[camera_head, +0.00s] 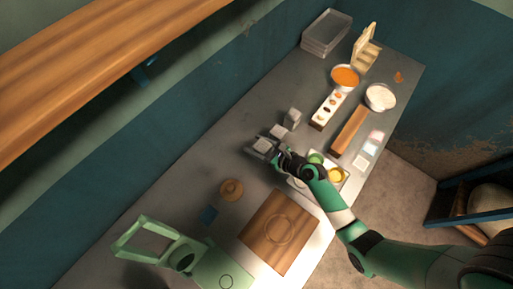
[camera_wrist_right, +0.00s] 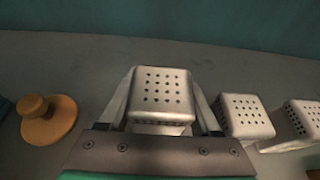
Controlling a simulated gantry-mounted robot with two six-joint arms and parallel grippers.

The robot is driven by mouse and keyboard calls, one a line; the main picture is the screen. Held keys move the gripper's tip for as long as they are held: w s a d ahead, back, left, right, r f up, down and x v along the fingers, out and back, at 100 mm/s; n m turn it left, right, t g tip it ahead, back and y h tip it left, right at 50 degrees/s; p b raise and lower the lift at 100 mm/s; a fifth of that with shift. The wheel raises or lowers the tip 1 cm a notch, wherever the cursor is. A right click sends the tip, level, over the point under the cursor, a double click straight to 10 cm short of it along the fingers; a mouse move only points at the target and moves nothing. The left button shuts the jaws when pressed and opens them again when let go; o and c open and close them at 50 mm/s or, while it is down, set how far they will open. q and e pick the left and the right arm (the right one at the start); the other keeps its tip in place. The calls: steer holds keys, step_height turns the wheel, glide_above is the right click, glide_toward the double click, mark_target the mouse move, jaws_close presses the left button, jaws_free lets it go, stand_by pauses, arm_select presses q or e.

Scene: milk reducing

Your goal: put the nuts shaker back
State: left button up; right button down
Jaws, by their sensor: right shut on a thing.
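Three grey, square shakers with perforated tops are in a row on the counter's back side. The nearest shaker in the row (camera_head: 262,146) is between the fingers of my right gripper (camera_head: 275,154). In the right wrist view this held shaker (camera_wrist_right: 162,88) is upright, with a finger on each side. I cannot tell whether its base touches the counter. The other two shakers (camera_head: 279,131) (camera_head: 293,117) stand beside it, and show to its right in the wrist view (camera_wrist_right: 246,116) (camera_wrist_right: 304,115). No label shows which holds nuts.
A round wooden lid (camera_head: 231,189) lies on the counter near the held shaker. A tray with coloured cups (camera_head: 334,172) is under my right forearm. The wall runs behind the counter.

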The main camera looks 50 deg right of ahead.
step_height(320, 180, down, 3)
steer(key=shift+r+b, duration=0.1)
steer(key=shift+b, duration=0.35)
steer(key=shift+r, duration=0.1)
arm_select(q)
step_height(320, 180, down, 2)
arm_select(e)
steer(key=shift+c, duration=0.4)
jaws_free()
steer(key=shift+s+r, duration=0.1)
steer(key=shift+s, duration=0.05)
arm_select(q)
step_height(320, 180, up, 3)
steer(key=p, duration=0.3)
arm_select(e)
steer(key=v, duration=1.1)
steer(key=shift+s, duration=0.35)
